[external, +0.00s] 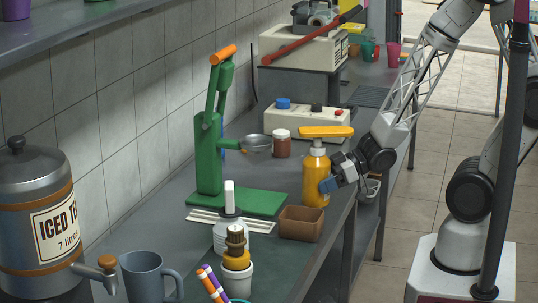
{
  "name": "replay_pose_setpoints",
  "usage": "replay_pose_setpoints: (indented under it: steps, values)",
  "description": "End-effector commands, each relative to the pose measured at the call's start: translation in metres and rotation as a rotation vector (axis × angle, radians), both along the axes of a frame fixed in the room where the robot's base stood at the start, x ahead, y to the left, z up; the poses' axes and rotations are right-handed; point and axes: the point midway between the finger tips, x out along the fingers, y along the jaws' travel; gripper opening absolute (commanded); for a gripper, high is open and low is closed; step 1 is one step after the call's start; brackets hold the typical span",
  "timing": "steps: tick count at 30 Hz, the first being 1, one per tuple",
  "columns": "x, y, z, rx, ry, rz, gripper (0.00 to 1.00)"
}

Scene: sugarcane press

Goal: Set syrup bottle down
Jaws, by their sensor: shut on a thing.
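The syrup bottle (315,169) is an orange-yellow bottle with a pale neck and a flat orange pump top. It stands upright near the counter's right edge in the external view. My gripper (328,185) reaches in from the right and is shut on the bottle's lower side. The fingers are partly hidden against the bottle. I cannot tell whether the bottle's base touches the counter.
A green press (208,150) stands left of the bottle. A brown box (301,223) is just in front of it, and a red jar (281,145) is behind it. A control box (300,122) lies further back. Cups and an iced tea dispenser (35,215) fill the near left.

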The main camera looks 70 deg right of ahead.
Motion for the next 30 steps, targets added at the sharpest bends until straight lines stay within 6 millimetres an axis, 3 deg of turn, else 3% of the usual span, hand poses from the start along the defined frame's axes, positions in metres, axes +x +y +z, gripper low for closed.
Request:
replay_pose_setpoints:
  steps: [19,30]
  values:
    - [0.014,0.001,0.0,0.0,-0.002,0.0,0.18]
    - [0.013,0.001,-0.034,0.0,-0.001,0.0,0.18]
